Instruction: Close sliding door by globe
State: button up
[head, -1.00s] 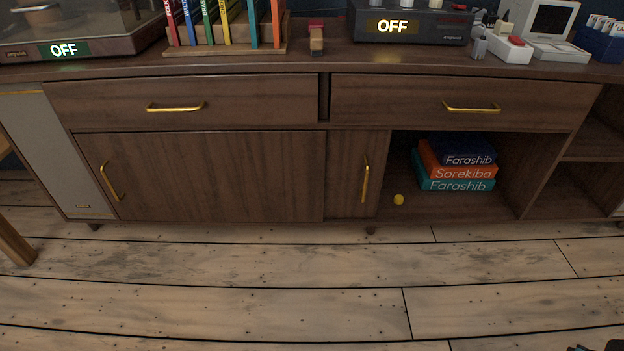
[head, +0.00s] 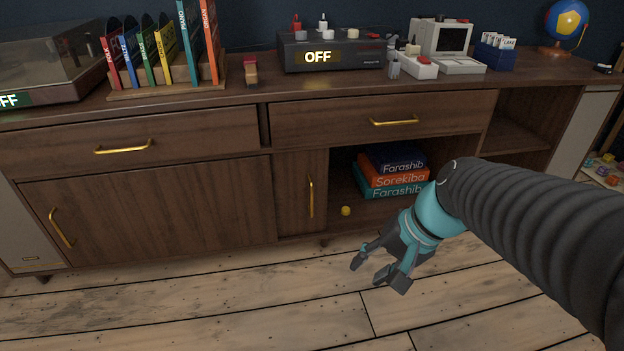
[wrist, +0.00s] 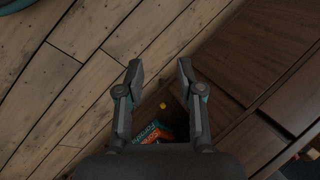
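The wooden cabinet has a left sliding door (head: 150,215) with a gold handle. A second sliding door (head: 290,195) shows as a narrow panel beside it, with an upright gold handle (head: 311,197). Right of that handle the compartment is open, with stacked books inside. The globe (head: 567,22) stands on the cabinet top at the far right. My gripper (head: 376,277) is open and empty, in front of and below the open compartment, apart from the door. In the wrist view my gripper (wrist: 160,75) shows spread fingers, with the books between and beyond them.
Books (head: 393,179) and a small yellow object (head: 346,211) sit in the open compartment. Drawers (head: 380,117) lie above. The cabinet top holds an amplifier (head: 335,52), a small computer (head: 445,45) and a record rack (head: 165,85). The wooden floor (head: 220,310) in front is clear.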

jog(key=w+a+f+m+y+p, duration=0.25)
jog(key=w+a+m+y, duration=0.25)
jog(key=w, duration=0.5)
jog(key=w+a+f+m+y+p, duration=0.1)
jog(key=w+a+m+y+p, duration=0.3)
jog(key=w, duration=0.6)
jog(key=w+d+f+m+t+p, duration=0.1)
jog(key=w+d+f+m+t, duration=0.2)
jog(key=w+f+m+t, duration=0.35)
jog(key=w+d+f+m+t+p, duration=0.15)
jog(key=w+f+m+t, duration=0.25)
jog(key=w+f+m, duration=0.4)
jog(key=shift+n+g, duration=0.25)
jog(key=shift+n, duration=0.3)
jog(key=x, duration=0.4)
jog(key=f+x, duration=0.1)
jog(key=x, duration=0.7)
jog(key=shift+w+a+f, duration=0.1)
jog(key=shift+w+f, duration=0.15)
jog(key=shift+w, duration=0.2)
grip_shut()
